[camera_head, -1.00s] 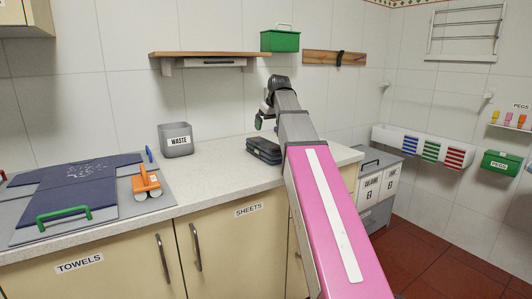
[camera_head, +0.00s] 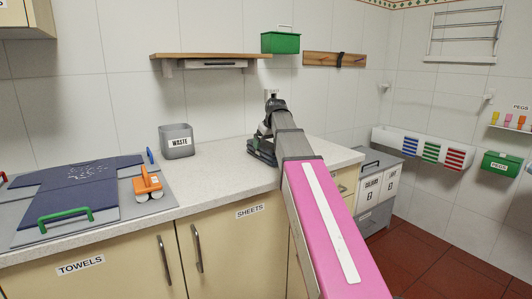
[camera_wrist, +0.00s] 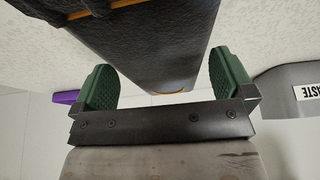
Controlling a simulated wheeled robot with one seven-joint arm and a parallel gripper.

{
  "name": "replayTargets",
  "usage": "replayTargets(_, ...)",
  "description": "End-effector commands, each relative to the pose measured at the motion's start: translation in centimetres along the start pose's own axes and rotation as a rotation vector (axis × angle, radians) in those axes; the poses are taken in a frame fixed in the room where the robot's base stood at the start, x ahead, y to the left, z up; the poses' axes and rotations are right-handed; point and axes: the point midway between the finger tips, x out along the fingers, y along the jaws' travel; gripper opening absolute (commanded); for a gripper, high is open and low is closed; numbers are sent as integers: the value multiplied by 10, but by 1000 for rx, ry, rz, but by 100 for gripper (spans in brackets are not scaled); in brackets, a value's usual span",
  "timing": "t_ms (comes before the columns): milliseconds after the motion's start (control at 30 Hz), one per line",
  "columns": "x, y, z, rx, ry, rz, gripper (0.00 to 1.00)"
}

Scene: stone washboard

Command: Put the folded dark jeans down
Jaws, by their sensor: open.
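The folded dark jeans (camera_wrist: 150,40) lie on the pale countertop (camera_head: 215,165) as a thick dark bundle with orange stitching. In the head view they are mostly hidden behind my gripper (camera_head: 262,148), which is down at the bundle near the counter's right part. In the wrist view the two green finger pads of my gripper (camera_wrist: 162,72) stand apart, one on each side of the bundle's near end. A gap shows at the left pad; the right pad is close to the cloth. Whether it touches I cannot tell.
A grey waste bin (camera_head: 177,141) stands left of the jeans. Further left a dark blue garment lies on a grey board (camera_head: 150,208), with an orange-handled tool (camera_head: 147,184). A wooden shelf (camera_head: 205,57) hangs above. The counter between bin and jeans is clear.

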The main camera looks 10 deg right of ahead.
Motion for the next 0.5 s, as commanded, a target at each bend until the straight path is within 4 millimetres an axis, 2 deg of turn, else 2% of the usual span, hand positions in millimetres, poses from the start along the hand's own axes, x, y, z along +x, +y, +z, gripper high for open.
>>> replayTargets(100, 14, 0, 0, 0, -1, 0, 100)
replayTargets(367, 16, 0, 0, 0, 1, 0, 100)
replayTargets(500, 16, 0, 0, 0, 0, 0, 54)
